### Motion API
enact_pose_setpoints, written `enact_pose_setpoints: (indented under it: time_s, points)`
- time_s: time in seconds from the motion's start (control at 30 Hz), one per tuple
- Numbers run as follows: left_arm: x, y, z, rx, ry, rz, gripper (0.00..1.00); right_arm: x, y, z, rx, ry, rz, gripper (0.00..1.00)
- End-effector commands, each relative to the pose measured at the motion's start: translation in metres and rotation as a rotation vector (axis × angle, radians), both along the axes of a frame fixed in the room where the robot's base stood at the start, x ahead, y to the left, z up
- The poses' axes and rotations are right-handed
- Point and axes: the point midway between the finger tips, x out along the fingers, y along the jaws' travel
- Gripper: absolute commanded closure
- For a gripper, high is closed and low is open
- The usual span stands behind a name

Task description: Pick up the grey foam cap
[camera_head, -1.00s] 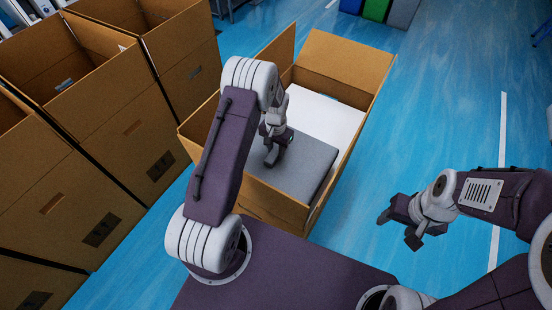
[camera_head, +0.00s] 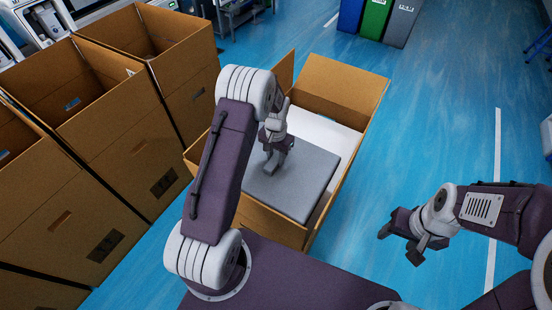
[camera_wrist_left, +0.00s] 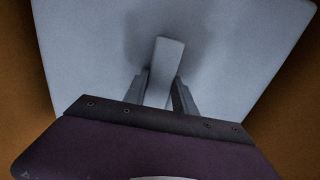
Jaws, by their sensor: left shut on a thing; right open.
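The grey foam cap (camera_head: 302,187) is a flat grey slab in the open cardboard box (camera_head: 342,88) ahead of me. My left gripper (camera_head: 271,170) is over the cap's left part and is shut on it. In the left wrist view the cap (camera_wrist_left: 230,60) fills most of the picture, and a raised pale tab (camera_wrist_left: 165,70) stands between the fingers of the left gripper (camera_wrist_left: 160,88). My right gripper (camera_head: 398,245) is open and empty, out over the floor to the right of the box.
A white surface (camera_head: 328,134) shows in the box behind the cap. Several tall open cardboard boxes (camera_head: 115,130) stand at the left. Blue, green and grey bins (camera_head: 375,18) stand at the back. The blue floor (camera_head: 430,120) to the right is clear.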

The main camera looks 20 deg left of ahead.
Motion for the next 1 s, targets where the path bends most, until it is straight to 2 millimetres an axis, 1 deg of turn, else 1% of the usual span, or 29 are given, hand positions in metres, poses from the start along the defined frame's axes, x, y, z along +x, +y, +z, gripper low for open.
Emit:
enact_pose_setpoints:
  time_s: [0.03, 1.0]
  points:
    - [0.0, 0.0, 0.015, 0.0, -0.001, 0.0, 1.0, 0.0, 0.0, 0.013, 0.0, 0.0, 0.0, 0.42]
    - [0.0, 0.0, 0.157, 0.0, -0.001, 0.0, 1.0, 0.0, 0.0, 0.129, 0.0, 0.0, 0.0, 0.42]
